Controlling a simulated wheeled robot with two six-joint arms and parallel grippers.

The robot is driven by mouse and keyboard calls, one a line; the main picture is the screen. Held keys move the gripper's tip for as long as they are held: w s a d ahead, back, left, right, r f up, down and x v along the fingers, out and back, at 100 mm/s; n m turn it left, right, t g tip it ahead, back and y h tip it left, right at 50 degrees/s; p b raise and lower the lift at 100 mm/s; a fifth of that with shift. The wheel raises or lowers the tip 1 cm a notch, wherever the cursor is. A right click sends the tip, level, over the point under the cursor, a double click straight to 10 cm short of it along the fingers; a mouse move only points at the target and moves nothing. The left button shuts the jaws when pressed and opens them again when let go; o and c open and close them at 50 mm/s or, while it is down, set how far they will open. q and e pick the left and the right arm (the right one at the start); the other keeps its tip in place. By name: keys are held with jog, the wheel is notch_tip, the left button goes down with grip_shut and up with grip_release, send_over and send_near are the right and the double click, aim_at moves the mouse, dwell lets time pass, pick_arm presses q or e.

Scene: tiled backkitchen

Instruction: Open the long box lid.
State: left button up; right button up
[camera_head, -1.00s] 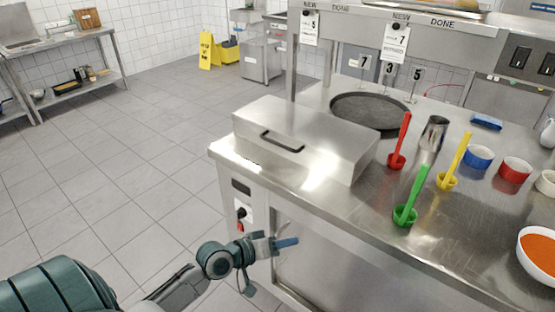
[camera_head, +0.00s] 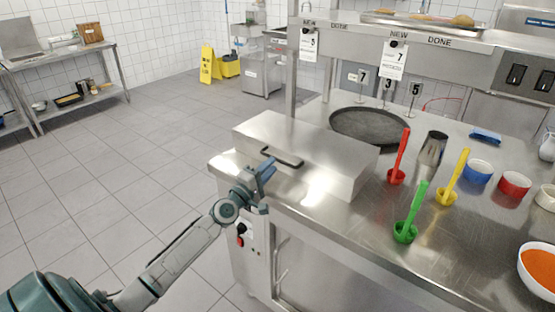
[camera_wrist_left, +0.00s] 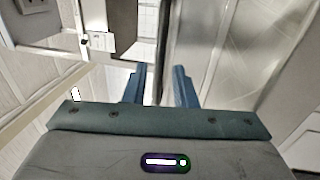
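The long steel box (camera_head: 335,155) sits at the left end of the steel counter, its lid (camera_head: 320,142) closed. A dark bar handle (camera_head: 288,161) is on the side of the lid facing me. My left gripper (camera_head: 266,168) is at the left end of this handle, its blue fingers partly overlapping it. In the left wrist view the two fingers (camera_wrist_left: 162,85) are apart, with a dark bar running between and beyond them; I cannot tell whether it is the handle or whether they touch it. My right gripper is not in view.
A round dark pan (camera_head: 368,125) stands behind the box. Red (camera_head: 397,165), green (camera_head: 410,220) and yellow (camera_head: 452,185) utensils in small cups stand to its right. A shelf (camera_head: 450,48) hangs above the counter. The tiled floor at left is clear.

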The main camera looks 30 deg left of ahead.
pick_arm(q)
jog(key=shift+x, duration=2.25)
jog(key=shift+f, duration=0.1)
grip_shut()
